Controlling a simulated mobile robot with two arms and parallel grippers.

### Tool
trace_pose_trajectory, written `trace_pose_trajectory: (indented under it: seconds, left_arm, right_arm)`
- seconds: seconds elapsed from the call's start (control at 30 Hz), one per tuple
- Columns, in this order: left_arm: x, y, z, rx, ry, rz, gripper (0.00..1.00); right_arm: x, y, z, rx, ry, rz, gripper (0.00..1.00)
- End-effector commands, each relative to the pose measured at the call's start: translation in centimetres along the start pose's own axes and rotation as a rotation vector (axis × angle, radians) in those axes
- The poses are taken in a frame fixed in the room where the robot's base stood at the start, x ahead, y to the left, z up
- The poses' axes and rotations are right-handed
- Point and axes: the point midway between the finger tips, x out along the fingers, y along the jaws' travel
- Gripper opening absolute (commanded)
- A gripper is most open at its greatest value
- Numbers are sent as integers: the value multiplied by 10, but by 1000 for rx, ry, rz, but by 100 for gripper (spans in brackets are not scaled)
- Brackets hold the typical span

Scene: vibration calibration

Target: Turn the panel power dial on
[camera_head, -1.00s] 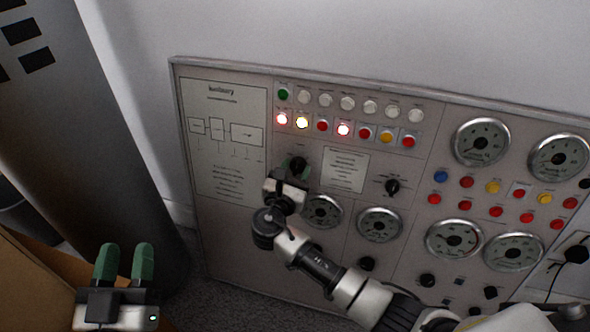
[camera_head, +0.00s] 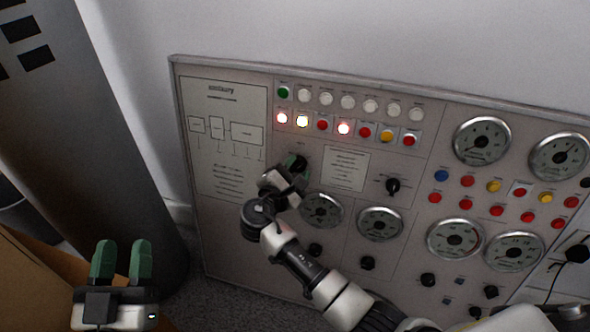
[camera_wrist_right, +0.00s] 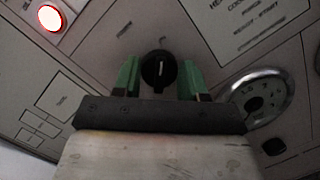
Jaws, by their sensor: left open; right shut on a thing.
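The panel power dial (camera_head: 300,161) is a black knob on the grey panel, left of a text label; my right gripper partly hides it in the head view. In the right wrist view the dial (camera_wrist_right: 159,69) sits between the two green fingers, its white pointer line running along the fingers. My right gripper (camera_head: 294,167) is shut on the dial, its fingers (camera_wrist_right: 160,78) on either side of it. My left gripper (camera_head: 121,262) is open and empty, low at the left, away from the panel.
Another black dial (camera_head: 393,187) is to the right. Round gauges (camera_head: 380,223) fill the lower and right panel. A dark column (camera_head: 95,150) stands left, a brown box (camera_head: 45,280) below it.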

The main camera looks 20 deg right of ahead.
Motion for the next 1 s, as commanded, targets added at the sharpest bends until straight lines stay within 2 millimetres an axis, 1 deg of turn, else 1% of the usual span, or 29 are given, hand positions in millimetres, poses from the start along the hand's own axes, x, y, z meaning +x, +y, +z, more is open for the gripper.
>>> trace_pose_trajectory:
  seconds: [0.43,0.47,0.5,0.57,0.6,0.87,0.93,1.0]
  left_arm:
    - [0,0,0,0,2,0,43]
    - [0,0,0,0,2,0,43]
    - [0,0,0,0,1,0,43]
    - [0,0,0,0,1,-1,43]
    - [0,0,0,0,1,-1,43]
    - [-1,0,0,0,-2,-1,43]
    - [0,0,0,0,-10,-2,43]
    - [-2,-2,6,2,-58,-7,43]
  right_arm:
    - [0,0,0,11,0,-4,19]
    - [0,0,0,10,0,-4,47]
    - [0,0,0,10,0,-4,53]
    - [0,0,0,10,0,-4,62]
    - [0,0,0,10,0,-4,65]
    - [0,0,0,9,0,-3,65]
    - [-4,0,0,8,1,-3,65]
    - [-11,0,0,9,3,-3,65]
